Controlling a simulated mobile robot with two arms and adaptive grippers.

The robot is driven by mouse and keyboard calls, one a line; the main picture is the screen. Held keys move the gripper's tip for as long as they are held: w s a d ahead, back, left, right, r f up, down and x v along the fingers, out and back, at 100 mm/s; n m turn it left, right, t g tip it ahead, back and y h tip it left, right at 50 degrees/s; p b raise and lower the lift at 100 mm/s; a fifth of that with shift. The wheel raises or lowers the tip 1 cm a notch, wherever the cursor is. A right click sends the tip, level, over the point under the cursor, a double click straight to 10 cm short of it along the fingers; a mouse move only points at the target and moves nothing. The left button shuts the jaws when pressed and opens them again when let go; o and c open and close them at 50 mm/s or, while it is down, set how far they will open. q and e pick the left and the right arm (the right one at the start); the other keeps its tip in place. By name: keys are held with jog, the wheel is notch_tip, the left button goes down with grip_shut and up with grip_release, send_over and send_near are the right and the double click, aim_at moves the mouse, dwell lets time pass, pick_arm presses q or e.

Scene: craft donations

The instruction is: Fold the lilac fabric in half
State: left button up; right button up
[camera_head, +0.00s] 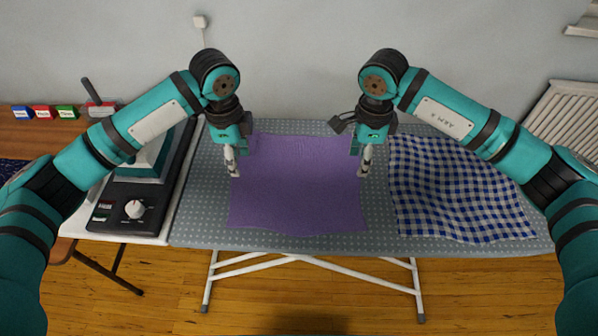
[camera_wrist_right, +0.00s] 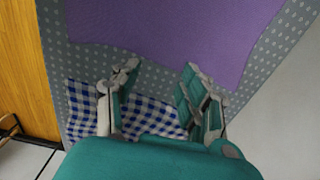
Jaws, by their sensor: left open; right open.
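The lilac fabric (camera_head: 298,195) lies flat and spread out in the middle of the grey dotted ironing board, with slightly wavy edges. It also shows in the right wrist view (camera_wrist_right: 180,30). My left gripper (camera_head: 233,172) is open at the fabric's left edge, in its upper half. My right gripper (camera_head: 364,172) is open at the fabric's right edge, about level with the left one. In the right wrist view my right gripper's fingers (camera_wrist_right: 160,85) are apart with nothing between them. I cannot tell whether either gripper touches the fabric. The far corners are partly hidden by my grippers.
A blue and white checked cloth (camera_head: 450,190) lies on the board (camera_head: 300,245) to the right. A steam iron station (camera_head: 135,208) stands at the left. Small coloured boxes (camera_head: 45,112) sit on a wooden surface at the far left. A radiator (camera_head: 565,120) is at the right wall.

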aim_at(241, 177)
pick_arm(q)
jog(key=f, duration=0.4)
jog(key=shift+w+f, duration=0.15)
jog(key=shift+w, duration=0.25)
pick_arm(e)
jog(key=f, duration=0.4)
jog(key=shift+w+f, duration=0.2)
jog(key=shift+w, duration=0.15)
pick_arm(q)
jog(key=shift+f, duration=0.3)
pick_arm(e)
jog(key=shift+w+f, duration=0.1)
jog(key=shift+f, duration=0.15)
pick_arm(q)
jog(key=shift+s+f, duration=0.1)
jog(key=shift+s, duration=0.05)
pick_arm(e)
jog(key=shift+s+f, duration=0.1)
jog(key=shift+s, duration=0.1)
pick_arm(q)
jog(key=shift+f, duration=0.15)
pick_arm(e)
jog(key=shift+f, duration=0.15)
pick_arm(q)
jog(key=shift+c, duration=0.2)
pick_arm(e)
jog(key=shift+w, duration=0.1)
jog(key=shift+c, duration=0.2)
